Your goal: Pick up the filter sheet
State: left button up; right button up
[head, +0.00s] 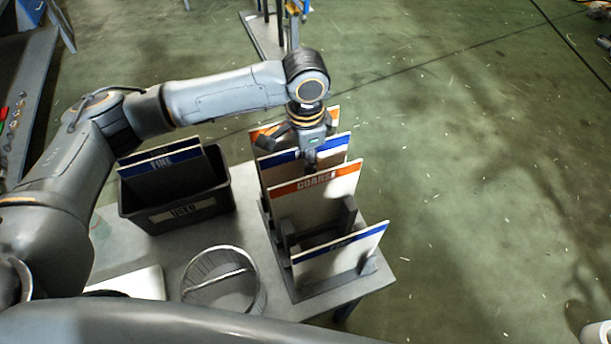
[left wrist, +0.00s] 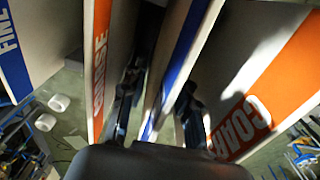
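Several filter sheets stand on edge in a dark rack (head: 316,287) on the table. A blue-striped sheet (head: 277,175) stands behind an orange-striped COARSE sheet (head: 318,203), and another orange-striped sheet (head: 262,134) is behind it. A separate blue-striped sheet (head: 340,252) leans at the rack's front. My left gripper (head: 302,156) is over the blue-striped middle sheet. In the left wrist view its fingers (left wrist: 163,108) are spread, with the blue-striped sheet (left wrist: 187,50) between them and orange-striped sheets on both sides. Fingertip contact cannot be told. My right gripper is out of view.
A dark bin (head: 180,212), its label apparently USED, stands left of the rack with blue-striped sheets (head: 165,170) inside. A round wire-like container (head: 222,284) is in front of the bin. Open floor lies to the right.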

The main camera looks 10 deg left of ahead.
pick_arm(q)
grip_shut()
jog(key=shift+r, duration=0.15)
